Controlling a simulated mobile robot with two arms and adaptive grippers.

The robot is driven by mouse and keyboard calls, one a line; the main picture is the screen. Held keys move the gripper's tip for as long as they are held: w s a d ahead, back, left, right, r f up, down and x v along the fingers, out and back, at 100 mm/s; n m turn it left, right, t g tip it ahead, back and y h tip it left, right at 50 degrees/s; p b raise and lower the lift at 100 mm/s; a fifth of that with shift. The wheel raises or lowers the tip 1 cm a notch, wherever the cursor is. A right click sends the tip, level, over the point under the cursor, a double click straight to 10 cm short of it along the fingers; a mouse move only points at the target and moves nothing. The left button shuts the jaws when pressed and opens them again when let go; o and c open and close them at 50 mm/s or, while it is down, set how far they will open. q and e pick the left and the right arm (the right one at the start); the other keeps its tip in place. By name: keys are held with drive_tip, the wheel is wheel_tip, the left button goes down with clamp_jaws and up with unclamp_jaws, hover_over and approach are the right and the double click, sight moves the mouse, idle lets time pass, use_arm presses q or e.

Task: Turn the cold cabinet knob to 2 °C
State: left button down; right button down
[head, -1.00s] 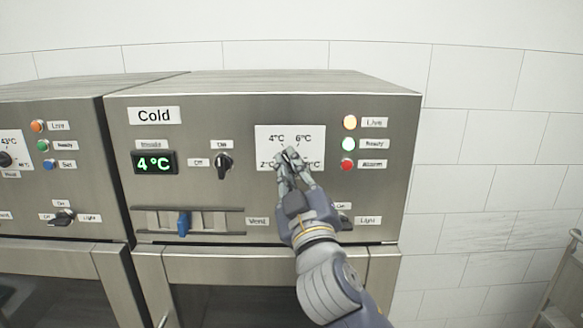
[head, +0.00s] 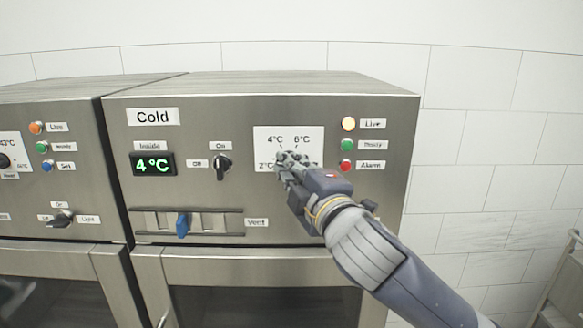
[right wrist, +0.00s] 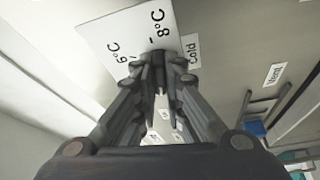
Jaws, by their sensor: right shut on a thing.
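The cold cabinet (head: 390,200), labelled "Cold", has a white dial plate (head: 316,133) with 4 °C and 6 °C readable; the 2 °C mark is partly covered. The dark temperature knob (right wrist: 157,62) shows between the fingers in the right wrist view, by the 8 °C mark; in the head view it is mostly hidden. My right gripper (head: 285,160) is shut on it, reaching in from the lower right. Its fingers also show in the wrist view (right wrist: 158,80). I cannot read the knob's pointer. The green display (head: 153,164) reads 4 °C. My left gripper is not in view.
An On/Off knob (head: 222,166) and a blue vent slider (head: 183,224) are left of my gripper. Live, Ready and Alarm lamps (head: 348,145) are to its right. Another cabinet (head: 80,185) stands at the left. My arm covers the cabinet's lower right panel.

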drive_tip(key=shift+f+n+g, duration=0.1)
drive_tip(key=shift+n+g, duration=0.4)
drive_tip(key=shift+n, duration=0.6)
drive_tip(key=c, duration=1.7)
unclamp_jaws()
drive_tip(key=v, duration=1.2)
drive_tip(key=shift+s+a, duration=0.1)
drive_tip(key=shift+a, duration=0.05)
